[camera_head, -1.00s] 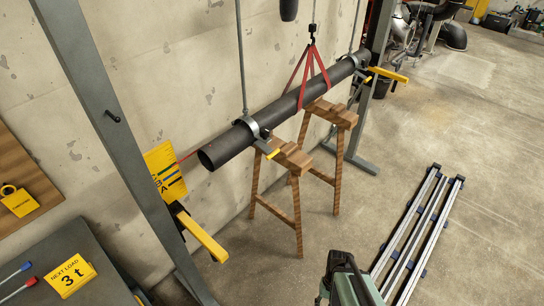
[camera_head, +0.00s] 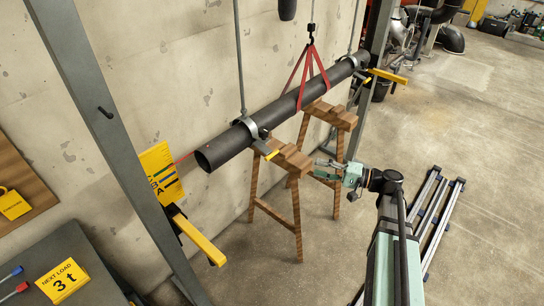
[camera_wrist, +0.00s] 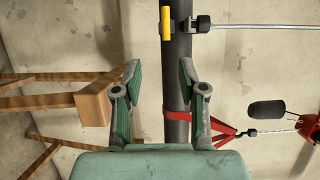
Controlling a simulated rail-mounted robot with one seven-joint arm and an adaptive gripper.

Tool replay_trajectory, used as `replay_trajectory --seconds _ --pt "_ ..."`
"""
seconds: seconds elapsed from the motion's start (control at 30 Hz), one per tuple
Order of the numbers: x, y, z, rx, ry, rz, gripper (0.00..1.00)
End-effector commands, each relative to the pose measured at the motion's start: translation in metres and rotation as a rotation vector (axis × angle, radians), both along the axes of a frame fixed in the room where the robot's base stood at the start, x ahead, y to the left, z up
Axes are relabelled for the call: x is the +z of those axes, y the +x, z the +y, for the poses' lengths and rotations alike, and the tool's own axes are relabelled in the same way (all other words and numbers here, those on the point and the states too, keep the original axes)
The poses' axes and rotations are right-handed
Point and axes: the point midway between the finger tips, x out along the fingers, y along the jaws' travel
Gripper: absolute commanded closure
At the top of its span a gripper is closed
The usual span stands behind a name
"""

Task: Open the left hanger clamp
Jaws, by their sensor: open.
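The left hanger clamp (camera_head: 249,125) is a grey band around the dark pipe (camera_head: 222,148), hung from a thin rod. Its yellow handle (camera_head: 271,154) sticks out low on the front side. In the wrist view the clamp (camera_wrist: 186,25) and its upright yellow handle (camera_wrist: 166,22) are at the top. My gripper (camera_head: 320,169) is open and empty, to the right of the handle and apart from it. In the wrist view my gripper's fingers (camera_wrist: 158,75) are spread, with the pipe beyond the right one. I cannot tell whether the clamp is latched.
A red sling (camera_head: 309,72) holds the pipe mid-length. The right hanger clamp (camera_head: 361,62) is farther back. Wooden sawhorses (camera_head: 292,160) stand under the pipe. A yellow arm (camera_head: 200,238) juts from the left grey post (camera_head: 115,140). Silver rails (camera_head: 440,215) lie on the floor at the right.

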Motion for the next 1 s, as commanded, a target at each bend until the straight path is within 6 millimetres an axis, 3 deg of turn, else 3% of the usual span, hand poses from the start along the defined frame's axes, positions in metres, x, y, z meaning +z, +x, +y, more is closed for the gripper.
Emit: replay_trajectory --seconds 0.27,1.0 --pt "0.009 0.002 0.018 0.015 0.026 -0.03 0.59" --pt "0.009 0.041 0.147 0.014 0.023 -0.028 0.59"
